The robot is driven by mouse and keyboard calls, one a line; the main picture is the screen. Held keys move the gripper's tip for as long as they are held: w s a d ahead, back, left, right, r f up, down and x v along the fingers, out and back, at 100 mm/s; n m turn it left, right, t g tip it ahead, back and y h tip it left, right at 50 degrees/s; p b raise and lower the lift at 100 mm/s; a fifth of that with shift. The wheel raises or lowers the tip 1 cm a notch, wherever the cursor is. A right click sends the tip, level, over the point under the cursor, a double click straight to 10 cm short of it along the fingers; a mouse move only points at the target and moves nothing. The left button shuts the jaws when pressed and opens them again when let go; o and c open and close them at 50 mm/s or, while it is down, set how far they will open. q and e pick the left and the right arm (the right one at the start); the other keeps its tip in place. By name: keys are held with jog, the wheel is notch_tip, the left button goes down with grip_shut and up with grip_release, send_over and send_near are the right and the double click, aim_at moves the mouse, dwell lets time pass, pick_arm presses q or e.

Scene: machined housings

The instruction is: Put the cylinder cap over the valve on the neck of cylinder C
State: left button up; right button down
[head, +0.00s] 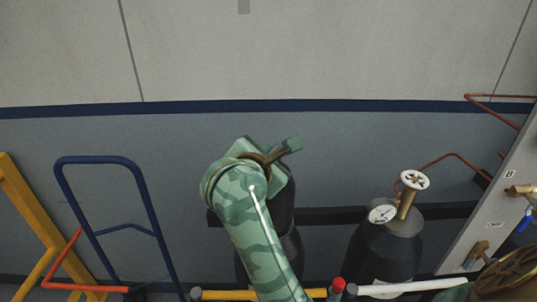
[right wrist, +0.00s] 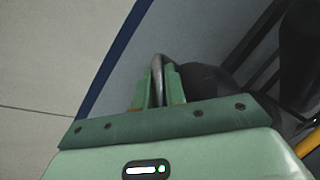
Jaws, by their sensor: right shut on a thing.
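My right gripper (head: 272,158) is above a dark cylinder (head: 287,222) left of centre in the head view, and my arm covers much of it. In the right wrist view its fingers (right wrist: 157,88) are shut on a thin, curved, grey-brown edge, which I take to be the cylinder cap (right wrist: 157,68). In the head view only a brown curved bit of the cap (head: 258,157) shows between the gripper parts. The cylinder's neck and valve are hidden, and I cannot tell whether the cap touches them. No letter C is readable. My left gripper is out of view.
Another dark cylinder (head: 385,252) at the right has a white handwheel (head: 415,180) and a gauge (head: 382,214). A dark rail (head: 330,215) runs behind the cylinders. A blue hand truck (head: 145,208) stands left; a grey panel with copper pipes (head: 500,215) stands right.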

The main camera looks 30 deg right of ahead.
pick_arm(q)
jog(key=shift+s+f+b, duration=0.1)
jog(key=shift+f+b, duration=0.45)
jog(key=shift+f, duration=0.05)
pick_arm(e)
jog(key=shift+f, duration=0.6)
jog(key=c, duration=1.4)
grip_release()
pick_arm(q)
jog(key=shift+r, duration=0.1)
pick_arm(e)
jog(key=shift+o, duration=0.2)
